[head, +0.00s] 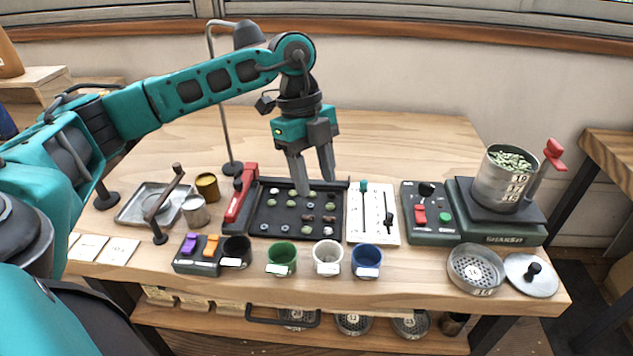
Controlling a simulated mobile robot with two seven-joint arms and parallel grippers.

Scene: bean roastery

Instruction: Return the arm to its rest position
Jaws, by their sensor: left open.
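My left arm reaches in from the left, bent at the elbow. Its gripper (314,185) points down over the back of the black sorting tray (257,224). The jaws are apart with nothing between them. The fingers hide part of the tray's back rows. Several small beans or pellets, pale, green and brown, lie in the tray. My right gripper is not in view.
On the wooden table (400,140) are cups, including a green one (282,258) and a blue one (366,260), a white slider panel (374,230), a scale (505,232) bearing a metal canister (502,182), and a lamp stand (224,110). The back right is clear.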

